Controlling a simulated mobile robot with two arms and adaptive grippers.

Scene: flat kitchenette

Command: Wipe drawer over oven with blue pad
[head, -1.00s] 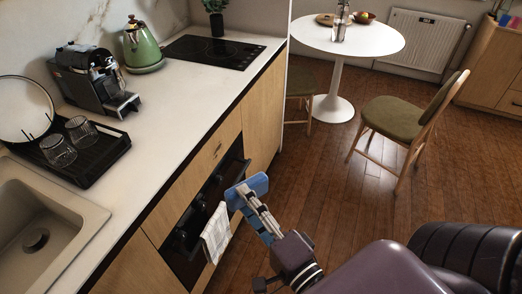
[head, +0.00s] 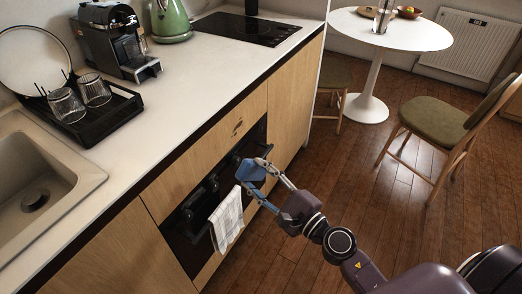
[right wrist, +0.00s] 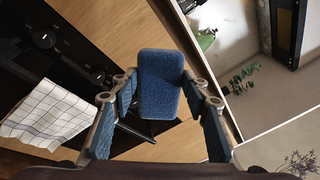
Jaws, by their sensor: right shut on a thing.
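The drawer over the oven is a light wood front (head: 205,153) below the worktop, with a small dark mark near its right part. The black oven (head: 185,240) sits under it, with knobs and a handle bar. My right gripper (head: 264,173) is shut on the blue pad (head: 250,173), in front of the oven's right side. In the right wrist view the pad (right wrist: 160,85) stands between the fingers, with the wood front (right wrist: 110,30) behind it. I cannot tell whether the pad touches anything. My left gripper is not in view.
A checked towel (head: 227,218) hangs on the oven handle, beside the gripper. The worktop holds a dish rack (head: 100,125), coffee machine (head: 115,40), green kettle (head: 170,20) and hob (head: 245,29). A chair (head: 440,130) and round table (head: 400,33) stand right; floor between is clear.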

